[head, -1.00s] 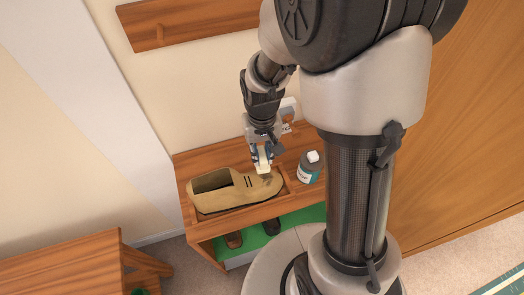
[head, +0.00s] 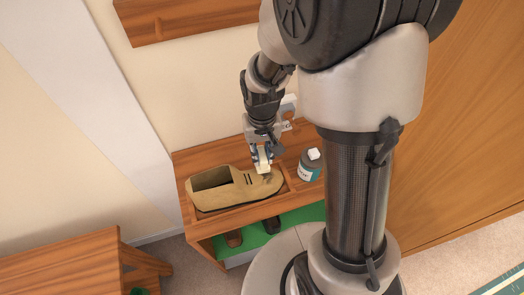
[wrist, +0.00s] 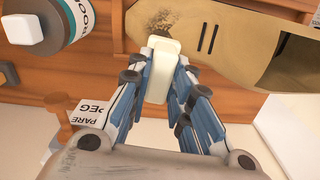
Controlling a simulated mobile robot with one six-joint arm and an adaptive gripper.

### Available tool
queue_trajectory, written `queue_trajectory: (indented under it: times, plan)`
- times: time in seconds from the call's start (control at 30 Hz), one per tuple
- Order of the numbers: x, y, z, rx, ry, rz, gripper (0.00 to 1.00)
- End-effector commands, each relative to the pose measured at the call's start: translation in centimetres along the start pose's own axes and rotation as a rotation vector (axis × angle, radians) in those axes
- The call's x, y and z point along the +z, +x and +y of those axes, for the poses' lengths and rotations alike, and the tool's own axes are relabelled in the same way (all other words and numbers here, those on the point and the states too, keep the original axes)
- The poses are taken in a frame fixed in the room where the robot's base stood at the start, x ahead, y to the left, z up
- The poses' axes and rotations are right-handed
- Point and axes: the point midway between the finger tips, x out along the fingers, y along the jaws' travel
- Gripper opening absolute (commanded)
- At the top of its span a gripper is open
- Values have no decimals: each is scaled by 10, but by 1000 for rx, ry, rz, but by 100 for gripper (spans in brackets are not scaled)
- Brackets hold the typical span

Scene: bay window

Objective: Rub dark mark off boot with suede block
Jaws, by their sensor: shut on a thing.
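The tan boot (head: 213,199) lies on its side-on length in a shallow recess of the wooden bench, its opening to the left and toe to the right. In the wrist view the boot (wrist: 235,30) runs across the top. The dark mark (wrist: 158,20) is a speckled smudge on its toe and also shows in the head view (head: 267,180). My gripper (head: 262,158) is above the toe, shut on the pale suede block (wrist: 165,57). The block's far end overlaps the boot's toe beside the mark; I cannot tell whether they touch.
A grey bottle with a white cap (head: 310,167) stands right of the boot, close to my gripper. A wooden stool (head: 70,265) is at lower left.

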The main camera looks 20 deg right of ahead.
Motion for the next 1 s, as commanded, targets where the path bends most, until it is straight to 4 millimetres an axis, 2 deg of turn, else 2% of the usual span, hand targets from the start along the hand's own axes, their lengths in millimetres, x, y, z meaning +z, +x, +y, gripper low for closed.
queue_trajectory:
  times: [0.37, 0.7, 1.0]
  plan:
    - [2, 5, 0, 0, 0, -1, 0]
    - [29, 3, 4, 0, 0, 0, 0]
    - [41, 3, 5, 0, 0, 0, 0]
